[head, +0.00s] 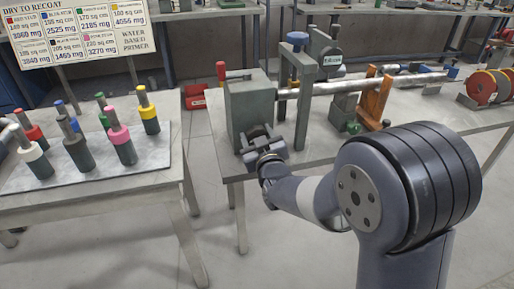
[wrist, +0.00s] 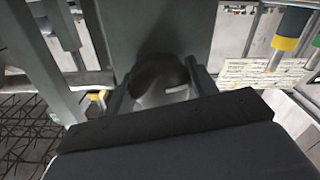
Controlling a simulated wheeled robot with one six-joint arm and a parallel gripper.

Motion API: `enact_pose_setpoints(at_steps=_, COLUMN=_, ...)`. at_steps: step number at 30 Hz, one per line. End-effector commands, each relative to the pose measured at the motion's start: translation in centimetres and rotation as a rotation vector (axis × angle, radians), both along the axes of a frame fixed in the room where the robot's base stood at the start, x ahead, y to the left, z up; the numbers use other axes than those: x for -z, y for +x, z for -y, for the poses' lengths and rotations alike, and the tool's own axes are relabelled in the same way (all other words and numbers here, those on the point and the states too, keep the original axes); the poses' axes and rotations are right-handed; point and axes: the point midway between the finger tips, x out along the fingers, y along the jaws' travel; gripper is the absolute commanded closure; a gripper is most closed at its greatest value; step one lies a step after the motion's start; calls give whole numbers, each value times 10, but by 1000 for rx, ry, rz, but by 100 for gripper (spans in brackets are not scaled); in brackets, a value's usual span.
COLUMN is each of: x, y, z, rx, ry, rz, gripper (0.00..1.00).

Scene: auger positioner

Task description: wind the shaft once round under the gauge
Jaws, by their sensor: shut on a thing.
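The shaft (head: 345,86) is a pale metal bar running right from a grey block (head: 250,106) at the left end of the bench. A gauge (head: 331,60) with a small pale display stands above the shaft; its reading is too small to be sure of. An orange support (head: 376,100) holds the shaft farther right. My gripper (head: 264,146) is at the block's lower front face, shut on a dark round knob (head: 257,132). In the wrist view the dark knob (wrist: 160,72) sits between the fingers, with a pale mark on it. Its far side is hidden.
A grey upright frame (head: 305,98) stands just right of the block. Several colour-banded cylinders stand on a tray (head: 160,172) on the left table. Reels (head: 488,86) sit at the bench's right. Floor between the tables is clear.

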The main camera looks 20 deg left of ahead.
Motion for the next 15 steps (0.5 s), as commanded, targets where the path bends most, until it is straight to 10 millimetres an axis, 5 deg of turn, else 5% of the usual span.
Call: enact_pose_setpoints(at_steps=15, x=2, y=0, z=0, rx=0, ry=271, rz=-166, gripper=68)
